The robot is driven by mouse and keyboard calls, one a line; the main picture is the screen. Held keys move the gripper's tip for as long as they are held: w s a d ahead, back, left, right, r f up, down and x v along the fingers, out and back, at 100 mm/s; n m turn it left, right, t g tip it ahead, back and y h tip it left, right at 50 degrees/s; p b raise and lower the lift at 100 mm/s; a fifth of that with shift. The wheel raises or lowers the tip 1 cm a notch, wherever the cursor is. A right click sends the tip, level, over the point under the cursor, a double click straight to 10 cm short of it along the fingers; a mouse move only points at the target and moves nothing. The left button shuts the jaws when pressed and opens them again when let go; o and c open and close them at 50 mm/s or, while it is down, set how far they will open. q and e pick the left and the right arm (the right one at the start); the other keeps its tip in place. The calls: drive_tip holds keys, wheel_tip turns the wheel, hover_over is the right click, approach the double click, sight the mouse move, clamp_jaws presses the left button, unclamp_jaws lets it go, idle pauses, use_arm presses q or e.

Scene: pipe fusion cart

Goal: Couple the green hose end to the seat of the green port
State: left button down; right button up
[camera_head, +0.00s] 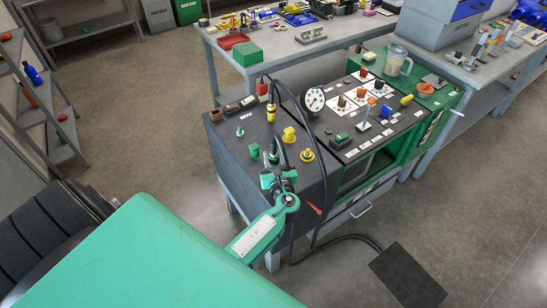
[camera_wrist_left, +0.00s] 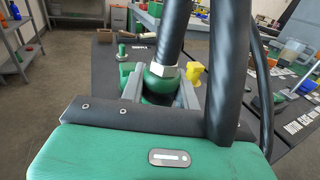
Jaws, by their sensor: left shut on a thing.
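My left gripper (camera_head: 277,178) reaches over the front of the dark cart top and is shut on the green hose end. In the left wrist view the green hose end (camera_wrist_left: 160,82) has a pale hex nut and a black hose rising from it, between the grey fingers (camera_wrist_left: 160,92). A green stud-like fitting (camera_head: 239,131), perhaps the green port, stands upright on the cart top beyond the gripper; it also shows in the left wrist view (camera_wrist_left: 122,52). The hose end is apart from this fitting. Its lower tip is hidden. My right gripper is not in view.
A green block (camera_head: 254,151), a yellow block (camera_head: 289,134) and a yellow fitting (camera_head: 307,155) stand near the gripper. Black hoses (camera_head: 300,105) loop over the cart beside a round gauge (camera_head: 314,99). The control panel (camera_head: 365,105) lies right. The cart's front left top is mostly clear.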

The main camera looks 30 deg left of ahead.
use_arm(q)
drive_tip(key=shift+f+b, duration=0.75)
drive_tip(key=shift+f, duration=0.3)
drive_tip(key=c, duration=1.1)
unclamp_jaws()
drive_tip(key=shift+o, duration=0.8)
drive_tip(key=b+v, duration=0.3)
drive_tip(key=v, duration=1.1)
drive_tip(key=shift+r, duration=0.1)
